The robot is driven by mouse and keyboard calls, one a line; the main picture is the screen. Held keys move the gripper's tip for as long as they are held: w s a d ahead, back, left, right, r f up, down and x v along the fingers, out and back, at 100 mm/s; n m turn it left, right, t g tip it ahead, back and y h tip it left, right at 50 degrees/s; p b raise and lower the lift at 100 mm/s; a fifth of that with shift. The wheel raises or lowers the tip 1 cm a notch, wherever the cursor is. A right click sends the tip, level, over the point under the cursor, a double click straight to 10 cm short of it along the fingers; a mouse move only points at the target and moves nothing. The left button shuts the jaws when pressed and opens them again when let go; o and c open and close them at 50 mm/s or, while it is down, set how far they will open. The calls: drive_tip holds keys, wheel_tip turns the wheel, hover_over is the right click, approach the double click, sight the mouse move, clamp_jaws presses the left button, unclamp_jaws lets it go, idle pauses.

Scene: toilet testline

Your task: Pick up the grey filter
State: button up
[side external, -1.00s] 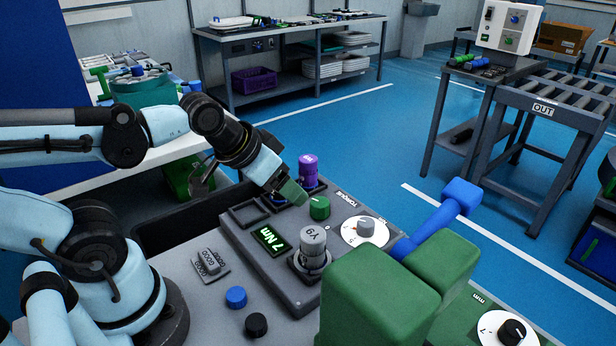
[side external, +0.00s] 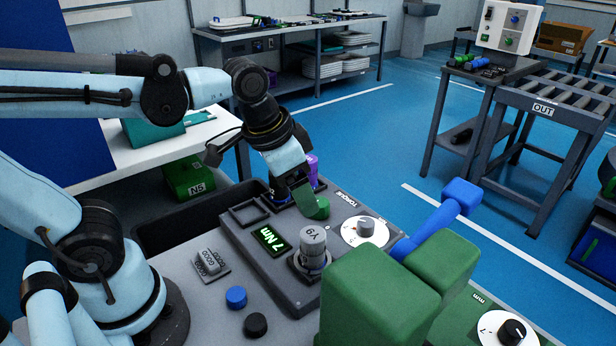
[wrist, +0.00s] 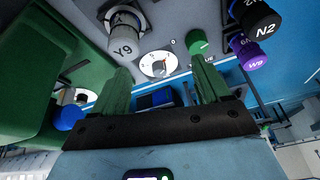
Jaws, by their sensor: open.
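The grey filter (side external: 313,240), marked Y9, stands upright in a dark square holder on the test panel. In the wrist view the grey filter (wrist: 124,48) is at the upper left, beyond the left finger. My gripper (side external: 308,194) has green fingers and points down near the green knob, behind the filter in the side view. In the wrist view my gripper (wrist: 163,80) is open, with nothing between its fingers. It is apart from the filter.
The green knob (side external: 322,209) and white dial (side external: 366,231) are close by. Purple W9 (wrist: 250,55) and black N2 (wrist: 257,22) cylinders stand at the right in the wrist view. A large green block (side external: 375,300) with a blue handle (side external: 440,222) stands in the foreground.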

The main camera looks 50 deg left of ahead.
sight(315, 235)
drive_tip(key=d+m+g, duration=0.1)
drive_tip(key=d+r+m+g, duration=0.1)
drive_tip(key=d, duration=0.1)
drive_tip(key=d+m+g, duration=0.1)
drive_tip(key=d+g, duration=0.1)
drive_tip(key=shift+r+m+y, duration=0.3)
drive_tip(key=shift+r+m, duration=0.1)
wheel_tip(315, 235, down, 7)
drive_tip(key=shift+r, duration=0.15)
drive_tip(key=shift+a+f, duration=0.15)
drive_tip(key=shift+f, duration=2.5)
drive_tip(key=c, duration=1.2)
